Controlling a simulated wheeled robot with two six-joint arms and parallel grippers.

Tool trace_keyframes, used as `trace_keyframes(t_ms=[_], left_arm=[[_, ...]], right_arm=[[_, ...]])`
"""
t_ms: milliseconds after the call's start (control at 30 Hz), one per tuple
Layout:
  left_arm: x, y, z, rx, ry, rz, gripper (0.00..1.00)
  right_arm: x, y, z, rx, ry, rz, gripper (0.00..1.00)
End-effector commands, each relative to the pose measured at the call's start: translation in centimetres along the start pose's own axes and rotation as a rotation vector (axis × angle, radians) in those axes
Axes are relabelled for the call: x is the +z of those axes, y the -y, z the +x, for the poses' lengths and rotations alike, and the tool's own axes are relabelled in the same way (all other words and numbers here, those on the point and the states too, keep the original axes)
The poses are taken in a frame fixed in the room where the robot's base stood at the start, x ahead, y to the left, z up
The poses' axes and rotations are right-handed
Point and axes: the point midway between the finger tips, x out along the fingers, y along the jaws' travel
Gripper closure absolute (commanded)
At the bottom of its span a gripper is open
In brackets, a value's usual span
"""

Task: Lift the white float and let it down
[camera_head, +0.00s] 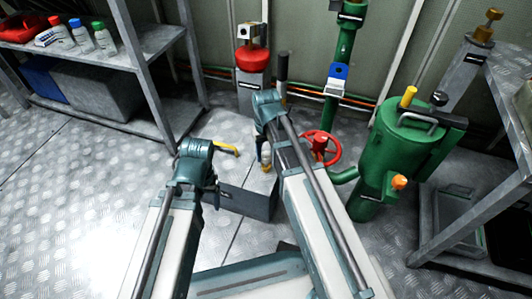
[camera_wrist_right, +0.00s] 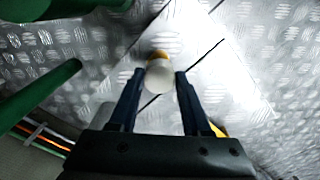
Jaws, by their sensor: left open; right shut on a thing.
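The white float (camera_wrist_right: 159,77) is a small pale ball with an orange-yellow part beside it in the right wrist view. My right gripper (camera_wrist_right: 160,75) is shut on the float, with one dark finger on each side of it. In the head view my right gripper (camera_head: 263,150) points down over a grey box (camera_head: 250,203), and the float is too small and covered there to make out clearly. My left gripper (camera_head: 212,190) is open and hangs at the left side of the grey box, partly hidden by its own wrist.
A yellow handle (camera_head: 225,149) sticks out behind my left gripper. A red handwheel (camera_head: 322,148) and a green tank (camera_head: 400,150) stand to the right. A metal shelf (camera_head: 130,60) stands at the left. The metal floor (camera_head: 90,200) is clear at the left front.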

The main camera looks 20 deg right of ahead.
Motion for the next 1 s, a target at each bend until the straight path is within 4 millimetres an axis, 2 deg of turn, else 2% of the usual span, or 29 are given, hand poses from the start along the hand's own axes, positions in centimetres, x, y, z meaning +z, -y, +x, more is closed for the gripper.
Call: trace_keyframes(t_ms=[833,1000], left_arm=[[0.0,0.0,0.0,0.0,0.0,0.0,0.24],[0.1,0.1,-1.0,0.0,0.0,0.0,0.24]], right_arm=[[0.0,0.0,0.0,0.0,0.0,0.0,1.0],[0.0,0.0,-1.0,0.0,0.0,0.0,1.0]])
